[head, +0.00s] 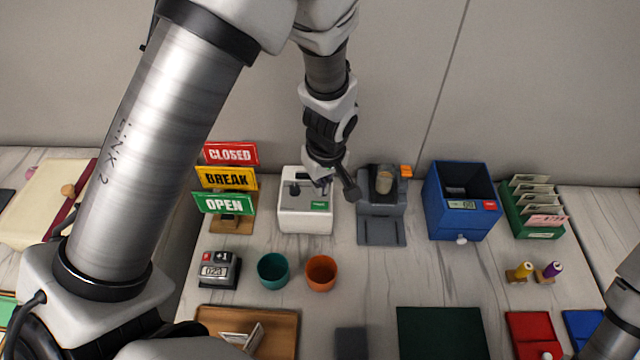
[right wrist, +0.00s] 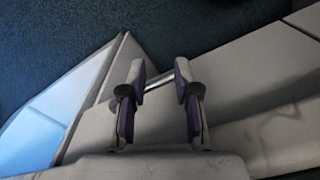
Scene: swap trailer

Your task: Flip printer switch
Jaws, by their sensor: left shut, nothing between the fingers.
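A small white machine (head: 305,220), which looks like the printer, stands at the back of the counter. It has a dark recess on top and a green label on its front. A small dark part (head: 294,188) shows in the recess; I cannot tell whether it is the switch. My left gripper (head: 322,181) reaches down from above, over the machine's right rear part. It is shut and empty, and it hides part of the machine's top. I cannot tell whether it touches the machine. My right gripper (right wrist: 158,98) shows in the right wrist view with its fingers apart and nothing between them.
Closed, break and open signs (head: 226,179) stand left of the white machine. A grey machine (head: 381,230) stands close on its right, then a blue box (head: 462,215). Teal (head: 273,270) and orange (head: 321,272) cups stand in front. The wall is close behind.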

